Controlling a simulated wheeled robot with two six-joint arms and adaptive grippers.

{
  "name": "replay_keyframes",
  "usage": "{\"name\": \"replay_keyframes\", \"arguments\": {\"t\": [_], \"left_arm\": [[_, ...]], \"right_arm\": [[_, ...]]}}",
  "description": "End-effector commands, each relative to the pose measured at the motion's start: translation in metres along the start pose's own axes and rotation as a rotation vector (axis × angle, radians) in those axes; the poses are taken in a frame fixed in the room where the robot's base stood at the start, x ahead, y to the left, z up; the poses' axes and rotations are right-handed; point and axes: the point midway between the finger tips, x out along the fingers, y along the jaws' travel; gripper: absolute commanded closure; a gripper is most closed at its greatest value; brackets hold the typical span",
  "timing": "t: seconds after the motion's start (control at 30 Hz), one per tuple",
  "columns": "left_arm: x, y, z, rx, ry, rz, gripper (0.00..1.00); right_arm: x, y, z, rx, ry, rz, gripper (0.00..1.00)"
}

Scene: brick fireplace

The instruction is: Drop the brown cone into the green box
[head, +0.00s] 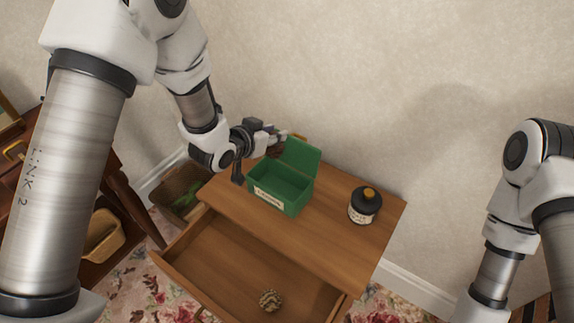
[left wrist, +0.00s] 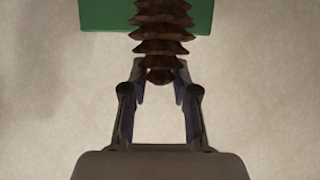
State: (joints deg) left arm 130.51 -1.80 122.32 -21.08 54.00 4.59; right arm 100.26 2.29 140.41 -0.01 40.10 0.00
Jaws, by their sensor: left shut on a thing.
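My left gripper (head: 284,136) is beside the back of the green box, near its raised lid. In the left wrist view, its fingers (left wrist: 160,78) are shut on the brown cone (left wrist: 162,36), a dark brown scaly cone sticking out beyond the fingertips. In the head view the held cone is mostly hidden by the gripper and the lid. The green box (head: 278,192) stands open on the wooden table, with a pale label on its front. Part of its green also shows behind the cone in the left wrist view (left wrist: 104,14). My right gripper is out of view.
The table's drawer (head: 235,262) is pulled out and holds another, paler cone (head: 270,299). A basket (head: 180,192) is on the floor at left.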

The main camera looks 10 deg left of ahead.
Motion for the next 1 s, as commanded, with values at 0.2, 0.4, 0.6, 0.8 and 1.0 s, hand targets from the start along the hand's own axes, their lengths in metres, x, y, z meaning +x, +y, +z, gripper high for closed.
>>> {"name": "replay_keyframes", "arguments": {"t": [0.2, 0.4, 0.6, 0.8, 1.0], "left_arm": [[0.019, 0.0, 0.035, -0.001, 0.001, -0.001, 0.95], [0.025, 0.0, 0.045, -0.001, 0.001, -0.002, 0.95], [0.024, 0.0, 0.043, -0.001, 0.001, -0.002, 0.95], [0.024, 0.0, 0.043, -0.001, 0.001, -0.002, 0.42], [0.023, 0.0, 0.043, -0.001, 0.001, -0.002, 0.42]], "right_arm": [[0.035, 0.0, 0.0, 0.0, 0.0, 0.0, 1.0], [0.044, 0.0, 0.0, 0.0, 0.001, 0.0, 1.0], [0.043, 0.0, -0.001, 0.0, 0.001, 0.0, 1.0], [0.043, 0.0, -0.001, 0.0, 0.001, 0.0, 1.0], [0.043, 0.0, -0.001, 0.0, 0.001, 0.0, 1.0]]}}
